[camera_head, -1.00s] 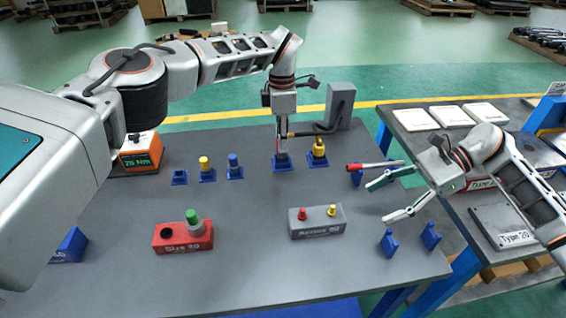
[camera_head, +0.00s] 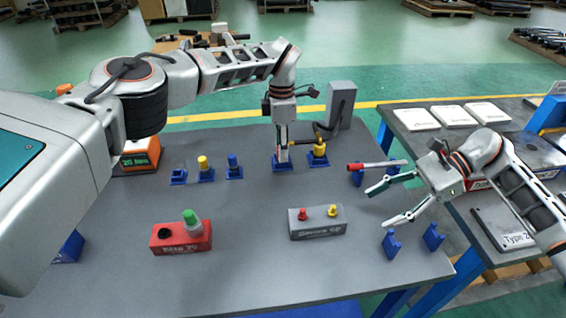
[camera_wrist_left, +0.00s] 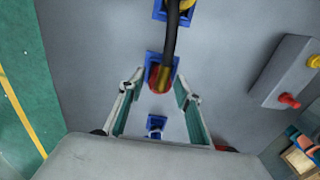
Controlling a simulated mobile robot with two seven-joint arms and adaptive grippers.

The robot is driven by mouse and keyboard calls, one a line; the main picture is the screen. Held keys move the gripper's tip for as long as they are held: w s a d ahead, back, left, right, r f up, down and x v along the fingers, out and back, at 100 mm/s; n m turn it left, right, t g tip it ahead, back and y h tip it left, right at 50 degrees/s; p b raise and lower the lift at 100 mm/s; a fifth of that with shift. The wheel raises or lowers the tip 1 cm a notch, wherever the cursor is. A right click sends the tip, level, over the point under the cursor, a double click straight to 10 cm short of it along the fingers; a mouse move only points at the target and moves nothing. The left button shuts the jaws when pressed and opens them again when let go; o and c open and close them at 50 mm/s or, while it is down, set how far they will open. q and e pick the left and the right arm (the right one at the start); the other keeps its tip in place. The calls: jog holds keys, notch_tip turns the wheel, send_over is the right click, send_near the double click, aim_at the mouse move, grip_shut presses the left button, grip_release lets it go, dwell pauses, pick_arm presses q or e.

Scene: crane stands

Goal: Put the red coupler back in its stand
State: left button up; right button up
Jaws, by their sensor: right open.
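The red coupler (camera_wrist_left: 157,82) shows in the left wrist view with a gold band and a black hose (camera_wrist_left: 170,40). It sits at a blue stand (camera_wrist_left: 150,62), and appears to be in it; how deep I cannot tell. In the head view the stand (camera_head: 280,168) is directly below my left gripper (camera_head: 282,157), which hides the coupler. In the left wrist view my left gripper (camera_wrist_left: 159,77) is open, its fingers apart on either side of the coupler. My right gripper (camera_head: 377,206) is open and empty at the right of the table.
A yellow coupler (camera_head: 319,149) stands just right of the left gripper, near the grey hose post (camera_head: 341,105). Several small blue stands, a red box (camera_head: 181,238) and a grey box (camera_head: 317,226) occupy the table. A red-handled tool (camera_head: 376,166) rests beside the right gripper.

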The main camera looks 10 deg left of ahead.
pick_arm(q)
jog(key=shift+r, duration=0.2)
pick_arm(e)
jog(key=shift+r, duration=0.15)
pick_arm(q)
jog(key=shift+r+p, duration=0.5)
jog(key=shift+r, duration=1.9)
pick_arm(e)
jog(key=shift+r, duration=0.8)
jog(key=shift+w, duration=0.1)
